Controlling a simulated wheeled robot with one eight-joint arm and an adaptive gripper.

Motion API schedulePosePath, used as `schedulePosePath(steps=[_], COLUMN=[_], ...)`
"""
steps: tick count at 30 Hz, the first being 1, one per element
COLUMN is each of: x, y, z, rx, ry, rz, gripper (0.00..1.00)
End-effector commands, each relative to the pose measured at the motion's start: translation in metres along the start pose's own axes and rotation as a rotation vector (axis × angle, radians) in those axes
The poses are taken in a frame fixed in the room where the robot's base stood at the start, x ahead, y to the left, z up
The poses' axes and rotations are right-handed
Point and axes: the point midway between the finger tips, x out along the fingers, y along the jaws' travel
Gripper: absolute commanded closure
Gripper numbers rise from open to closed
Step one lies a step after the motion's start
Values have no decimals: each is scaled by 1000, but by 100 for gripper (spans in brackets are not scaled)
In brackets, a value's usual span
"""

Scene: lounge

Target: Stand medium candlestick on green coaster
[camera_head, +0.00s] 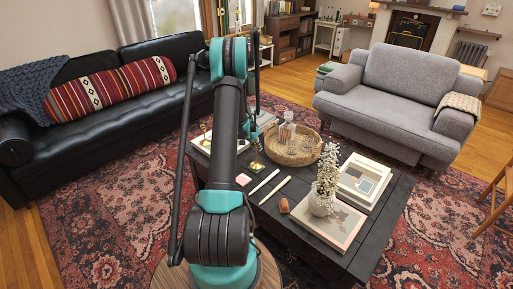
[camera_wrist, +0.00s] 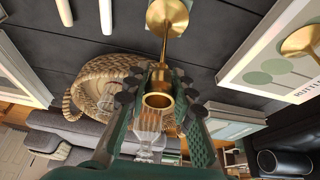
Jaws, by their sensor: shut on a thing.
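A brass candlestick (camera_wrist: 164,45) is upright between the two fingers of my gripper (camera_wrist: 160,88), which are shut on it near its cup. Its round base (camera_head: 257,166) is over the dark coffee table (camera_head: 272,228); I cannot tell whether it touches the top. A second brass candlestick (camera_head: 204,128) stands on books at the left of the table, and its base also shows at the right of the wrist view (camera_wrist: 302,40). In the head view my arm hides part of the table and most of my gripper (camera_head: 253,128). I cannot make out a green coaster in either view.
A woven tray (camera_head: 309,157) with glassware (camera_head: 287,130) is close to the held candlestick. Two pale tapers (camera_head: 274,190), a pink block (camera_head: 243,179), a terracotta object (camera_head: 284,205), a flower vase (camera_head: 322,200) and books (camera_head: 363,177) also lie on the table.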

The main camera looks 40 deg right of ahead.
Motion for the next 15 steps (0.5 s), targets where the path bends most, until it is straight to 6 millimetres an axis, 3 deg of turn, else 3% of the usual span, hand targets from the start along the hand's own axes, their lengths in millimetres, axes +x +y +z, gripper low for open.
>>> schedulePosePath(steps=[12, 13, 15], x=[8, 8, 8], y=[0, 0, 0], z=[3, 4, 3], rx=[0, 0, 0], ry=[0, 0, 0], rz=[0, 0, 0], gripper=[100, 75, 66])
